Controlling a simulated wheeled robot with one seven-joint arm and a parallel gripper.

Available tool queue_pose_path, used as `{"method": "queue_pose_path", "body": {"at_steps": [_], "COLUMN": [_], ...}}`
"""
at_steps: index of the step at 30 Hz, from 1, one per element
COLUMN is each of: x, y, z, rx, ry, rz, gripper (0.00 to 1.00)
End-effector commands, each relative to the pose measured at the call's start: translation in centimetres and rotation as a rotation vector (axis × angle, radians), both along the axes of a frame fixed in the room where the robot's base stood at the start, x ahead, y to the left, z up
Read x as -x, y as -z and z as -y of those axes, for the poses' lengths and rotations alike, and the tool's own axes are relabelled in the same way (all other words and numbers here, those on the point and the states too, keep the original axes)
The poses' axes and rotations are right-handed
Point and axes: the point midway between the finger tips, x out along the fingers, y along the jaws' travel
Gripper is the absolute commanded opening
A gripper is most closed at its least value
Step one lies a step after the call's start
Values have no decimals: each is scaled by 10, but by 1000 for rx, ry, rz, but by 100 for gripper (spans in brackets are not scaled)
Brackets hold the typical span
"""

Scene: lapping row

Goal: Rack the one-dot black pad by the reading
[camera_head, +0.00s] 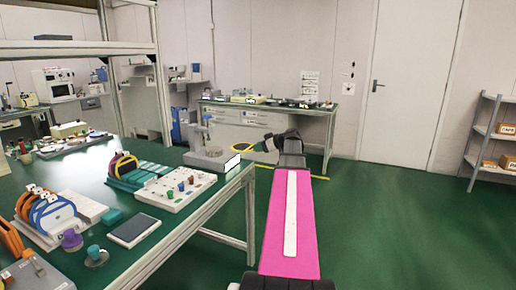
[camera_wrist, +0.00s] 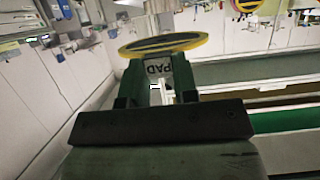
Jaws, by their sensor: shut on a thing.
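My gripper (camera_head: 262,144) is out past the far corner of the green bench, shut on a round pad (camera_head: 246,146) with a yellow rim and a dark face. In the wrist view the pad (camera_wrist: 165,44) shows nearly edge-on beyond the fingers (camera_wrist: 160,92), with a tag lettered PAD between them. Its dots cannot be made out. A stand-like instrument (camera_head: 209,150) with a small white display (camera_head: 232,163) stands at the bench's far corner; its reading is not legible. A teal rack (camera_head: 138,178) holds upright discs on the bench, left of the gripper.
On the bench (camera_head: 205,205) lie a white tray with coloured knobs (camera_head: 157,199), a rack of blue and white discs (camera_head: 52,214), orange discs (camera_head: 12,242), and a dark flat plate (camera_head: 133,230). The bench edge lies left of my arm. The floor (camera_head: 400,230) to the right is clear.

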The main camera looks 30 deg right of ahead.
Motion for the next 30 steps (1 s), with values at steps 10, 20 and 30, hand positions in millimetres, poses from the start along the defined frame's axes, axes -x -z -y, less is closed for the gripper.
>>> {"method": "queue_pose_path", "body": {"at_steps": [10, 20, 30], "x": [-1, -1, -1], "y": [-14, -36, -59], "z": [0, 0, 0], "rx": [1, 1, 1], "ry": [0, 0, 0], "rz": [1, 1, 1], "gripper": [3, 3, 3]}}
